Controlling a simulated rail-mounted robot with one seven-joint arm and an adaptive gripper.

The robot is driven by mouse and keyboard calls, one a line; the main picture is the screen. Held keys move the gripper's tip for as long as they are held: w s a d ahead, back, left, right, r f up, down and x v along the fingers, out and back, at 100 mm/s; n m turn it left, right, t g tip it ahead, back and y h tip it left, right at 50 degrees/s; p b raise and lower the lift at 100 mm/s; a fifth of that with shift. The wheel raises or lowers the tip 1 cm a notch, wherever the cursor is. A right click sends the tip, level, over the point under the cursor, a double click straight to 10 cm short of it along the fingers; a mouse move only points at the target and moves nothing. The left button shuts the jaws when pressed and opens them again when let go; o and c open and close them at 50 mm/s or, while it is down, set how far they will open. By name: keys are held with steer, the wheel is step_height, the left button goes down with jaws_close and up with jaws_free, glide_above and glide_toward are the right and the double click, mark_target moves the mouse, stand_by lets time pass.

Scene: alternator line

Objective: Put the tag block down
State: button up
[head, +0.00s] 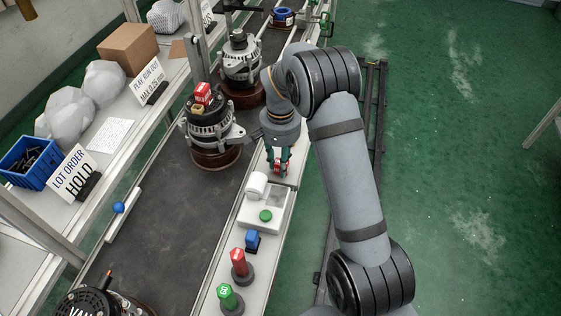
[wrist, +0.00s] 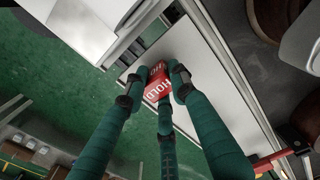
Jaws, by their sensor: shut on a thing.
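The tag block (wrist: 157,82) is red with white lettering that reads HOLD, seen between my green fingers in the wrist view. In the head view the red tag block (head: 278,169) shows at my fingertips. My gripper (head: 280,161) is shut on it, just above the light rail shelf beside the conveyor, behind the white label printer. In the wrist view my gripper (wrist: 155,90) has its fingers around the block, with a pale surface behind it. I cannot tell whether the block touches that surface.
A white label machine (head: 263,208), a blue block (head: 252,241), a red HOLD stamp (head: 240,268) and a green stamp (head: 229,298) stand along the shelf. Alternators (head: 208,126) sit on the dark conveyor (head: 165,215); the near one carries a red block (head: 202,92).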

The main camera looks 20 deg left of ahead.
steer(key=shift+f, duration=0.15)
steer(key=o, duration=1.1)
steer(key=shift+c, duration=0.2)
step_height(320, 180, up, 12)
steer(key=shift+r+p, duration=0.2)
steer(key=shift+p, duration=0.15)
